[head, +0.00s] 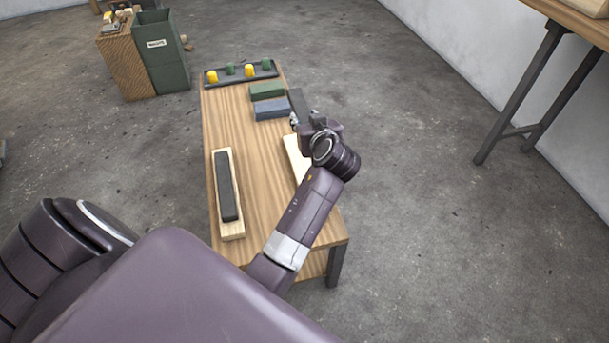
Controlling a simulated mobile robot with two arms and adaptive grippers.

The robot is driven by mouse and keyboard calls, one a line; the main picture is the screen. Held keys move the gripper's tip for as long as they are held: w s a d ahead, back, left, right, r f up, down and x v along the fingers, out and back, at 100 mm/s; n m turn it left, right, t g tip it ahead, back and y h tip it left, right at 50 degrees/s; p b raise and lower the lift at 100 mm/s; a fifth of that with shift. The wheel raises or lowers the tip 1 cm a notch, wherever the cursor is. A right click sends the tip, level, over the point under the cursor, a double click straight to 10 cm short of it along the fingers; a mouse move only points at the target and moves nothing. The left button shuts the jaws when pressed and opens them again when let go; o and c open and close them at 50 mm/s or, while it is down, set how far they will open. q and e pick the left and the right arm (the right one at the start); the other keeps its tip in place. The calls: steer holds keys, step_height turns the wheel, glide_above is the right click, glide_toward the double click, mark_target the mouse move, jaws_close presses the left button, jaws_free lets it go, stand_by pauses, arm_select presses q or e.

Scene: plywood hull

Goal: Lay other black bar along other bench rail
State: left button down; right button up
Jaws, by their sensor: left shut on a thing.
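One black bar (227,185) lies along a pale wooden rail (231,232) on the left side of the bench. The other pale rail (294,154) is on the right side, partly hidden by my left arm. My left gripper (298,122) is above the bench's right edge, just past the far end of that rail. It is shut on the other black bar (297,100), which points away from me. The fingertips are mostly hidden by the wrist. My right gripper is not in view.
A green block (267,90) and a blue-grey block (272,108) lie close left of the held bar. Behind them is a dark tray (226,82) with yellow and green pieces. The wooden bench (255,165) is clear between the rails. A green bin (165,65) stands far left.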

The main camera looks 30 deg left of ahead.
arm_select(q)
steer(key=shift+r, duration=0.1)
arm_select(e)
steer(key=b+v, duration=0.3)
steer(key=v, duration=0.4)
arm_select(q)
step_height(320, 180, down, 15)
steer(key=shift+r+b, duration=0.15)
steer(key=shift+b, duration=0.45)
steer(key=shift+f, duration=0.4)
step_height(320, 180, down, 4)
steer(key=shift+r+b, duration=0.15)
steer(key=shift+b, duration=0.5)
steer(key=c, duration=1.4)
jaws_free()
steer(key=shift+f, duration=0.25)
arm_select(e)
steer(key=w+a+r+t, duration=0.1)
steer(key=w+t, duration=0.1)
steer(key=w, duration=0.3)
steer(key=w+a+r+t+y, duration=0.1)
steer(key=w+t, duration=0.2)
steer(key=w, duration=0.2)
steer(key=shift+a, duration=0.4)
